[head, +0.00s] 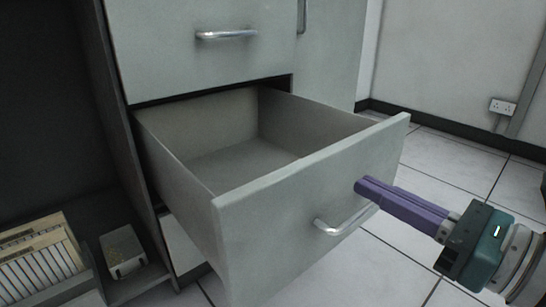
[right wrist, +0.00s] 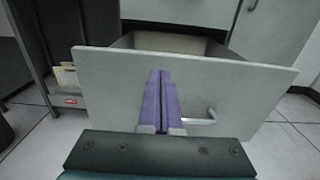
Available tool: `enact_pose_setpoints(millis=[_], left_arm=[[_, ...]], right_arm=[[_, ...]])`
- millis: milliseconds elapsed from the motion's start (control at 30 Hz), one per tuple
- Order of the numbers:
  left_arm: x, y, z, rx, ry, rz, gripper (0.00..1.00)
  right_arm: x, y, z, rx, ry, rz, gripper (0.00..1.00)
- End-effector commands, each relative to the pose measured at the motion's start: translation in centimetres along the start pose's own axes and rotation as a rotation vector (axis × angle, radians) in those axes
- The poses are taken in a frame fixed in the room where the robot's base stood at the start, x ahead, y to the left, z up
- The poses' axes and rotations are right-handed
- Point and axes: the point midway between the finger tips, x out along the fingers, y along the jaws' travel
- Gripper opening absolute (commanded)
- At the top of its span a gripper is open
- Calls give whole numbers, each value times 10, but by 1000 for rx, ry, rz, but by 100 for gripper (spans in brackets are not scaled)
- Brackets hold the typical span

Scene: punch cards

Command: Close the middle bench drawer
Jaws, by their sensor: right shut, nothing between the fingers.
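The middle bench drawer (head: 300,187) is pulled well out of the grey bench and is empty inside. Its front panel carries a silver bar handle (head: 345,219). In the right wrist view the drawer front (right wrist: 108,90) fills the middle, with the handle (right wrist: 200,120) right of the fingers. My right gripper (head: 360,187) is shut with nothing between its purple fingers. Its fingertips are at the drawer front, just above the handle; whether they touch the panel I cannot tell. My left gripper is not in view.
A closed upper drawer (head: 190,60) with its own handle is above. A tray of cards (head: 40,262) and a small box (head: 122,250) sit at the lower left. Tiled floor (head: 450,165) is clear at the right. A wall socket (head: 502,107) is at the back right.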

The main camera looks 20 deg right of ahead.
Motion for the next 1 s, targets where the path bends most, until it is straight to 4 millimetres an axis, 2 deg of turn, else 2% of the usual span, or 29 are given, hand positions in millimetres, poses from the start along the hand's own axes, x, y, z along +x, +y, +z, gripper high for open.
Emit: enact_pose_setpoints(millis=[100, 333, 1000], left_arm=[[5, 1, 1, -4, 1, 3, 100], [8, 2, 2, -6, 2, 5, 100], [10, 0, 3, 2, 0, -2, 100]], right_arm=[[24, 0, -1, -2, -2, 1, 0], [51, 0, -1, 0, 0, 0, 0], [62, 0, -1, 0, 1, 0, 0]])
